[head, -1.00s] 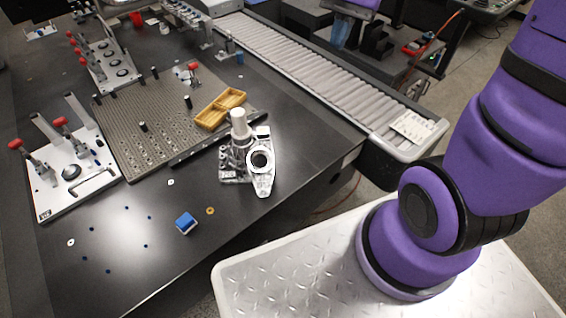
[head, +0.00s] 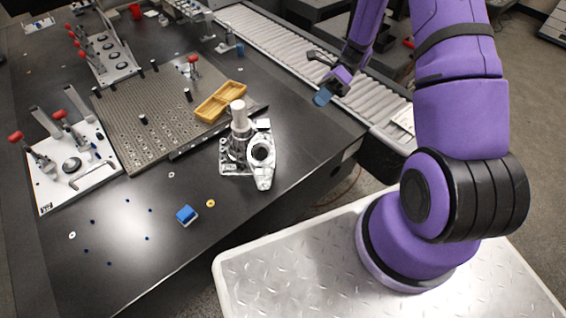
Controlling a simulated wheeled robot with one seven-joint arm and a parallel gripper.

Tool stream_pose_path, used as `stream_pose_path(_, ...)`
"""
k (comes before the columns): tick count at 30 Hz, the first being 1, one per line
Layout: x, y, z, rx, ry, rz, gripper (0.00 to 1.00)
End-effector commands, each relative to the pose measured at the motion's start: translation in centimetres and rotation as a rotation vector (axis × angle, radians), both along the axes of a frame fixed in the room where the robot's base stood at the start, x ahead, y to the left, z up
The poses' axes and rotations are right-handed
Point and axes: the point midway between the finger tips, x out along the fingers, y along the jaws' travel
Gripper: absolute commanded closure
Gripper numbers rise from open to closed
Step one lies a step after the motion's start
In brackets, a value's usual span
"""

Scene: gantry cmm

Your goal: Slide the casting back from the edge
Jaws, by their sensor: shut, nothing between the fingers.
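The casting (head: 262,152) is a silvery metal part with a round bore and a pointed lower end. It lies on the dark table (head: 310,158), close to the table's front right edge. It sits right beside a metal fixture with an upright cylindrical post (head: 239,125); I cannot tell whether they touch. My gripper (head: 322,96) is in the air at the upper right, over the far right of the table and the conveyor side, well apart from the casting. It is small in view, with a blue tip, and it is shut and empty.
A yellow two-part tray (head: 221,102) and a perforated plate (head: 150,115) lie behind the casting. A blue block (head: 187,215) and a brass washer (head: 210,203) lie to its lower left. A roller conveyor (head: 290,60) runs along the right. A white clamp plate (head: 75,172) is at left.

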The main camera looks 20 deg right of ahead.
Motion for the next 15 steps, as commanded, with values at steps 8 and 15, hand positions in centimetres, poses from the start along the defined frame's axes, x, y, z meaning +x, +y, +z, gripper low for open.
stream_pose_path(8, -1.0, -0.5, -8.9, 0.069, 0.322, -0.194, 1.0)
stream_pose_path(15, -2.9, -0.5, -15.8, 0.127, 0.58, -0.332, 1.0)
